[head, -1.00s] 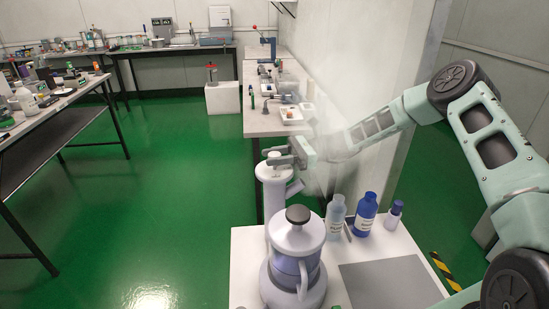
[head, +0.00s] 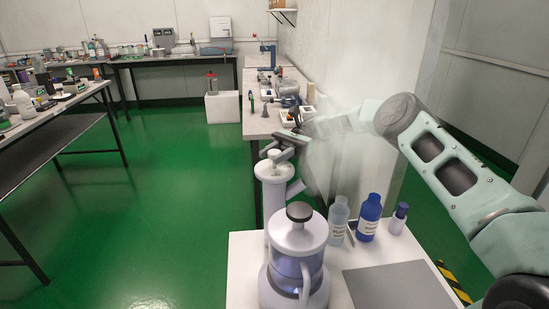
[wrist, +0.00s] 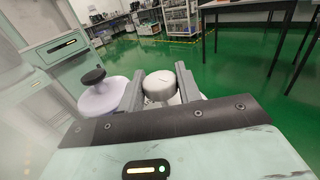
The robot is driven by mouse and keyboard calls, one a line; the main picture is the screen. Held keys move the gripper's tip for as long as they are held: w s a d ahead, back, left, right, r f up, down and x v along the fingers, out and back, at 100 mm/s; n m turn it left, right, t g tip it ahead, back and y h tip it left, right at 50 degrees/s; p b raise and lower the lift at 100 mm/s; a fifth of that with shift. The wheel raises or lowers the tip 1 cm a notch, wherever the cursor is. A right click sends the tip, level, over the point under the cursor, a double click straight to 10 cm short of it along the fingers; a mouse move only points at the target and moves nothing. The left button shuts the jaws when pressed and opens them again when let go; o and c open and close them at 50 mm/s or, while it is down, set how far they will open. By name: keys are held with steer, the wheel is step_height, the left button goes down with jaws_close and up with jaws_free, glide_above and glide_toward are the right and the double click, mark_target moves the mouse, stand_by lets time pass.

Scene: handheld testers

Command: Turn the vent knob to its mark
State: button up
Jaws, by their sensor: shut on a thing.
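The vent knob (head: 274,154) is a pale round cap on top of a lilac-white column (head: 273,185). In the wrist view the knob (wrist: 160,86) sits between my two fingers and has a short dark line on its top face. My gripper (head: 283,143) is at the knob from above and behind, and it is shut on it. In the wrist view my gripper (wrist: 160,84) has one finger on each side of the knob. The mark the knob lines up with cannot be made out.
A lilac vessel with a black cap (head: 297,236) stands just in front of the column. A pale bottle (head: 338,220), a blue bottle (head: 369,217) and a small blue-capped bottle (head: 398,219) stand right of it on the white table (head: 245,270). A grey mat (head: 397,287) lies in front.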

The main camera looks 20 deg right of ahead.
mark_target(275, 151)
steer(key=shift+r, duration=0.1)
stand_by(0.3)
steer(key=o, duration=0.9)
steer(key=shift+o, duration=0.2)
step_height(275, 151, up, 10)
steer(key=shift+p, duration=0.55)
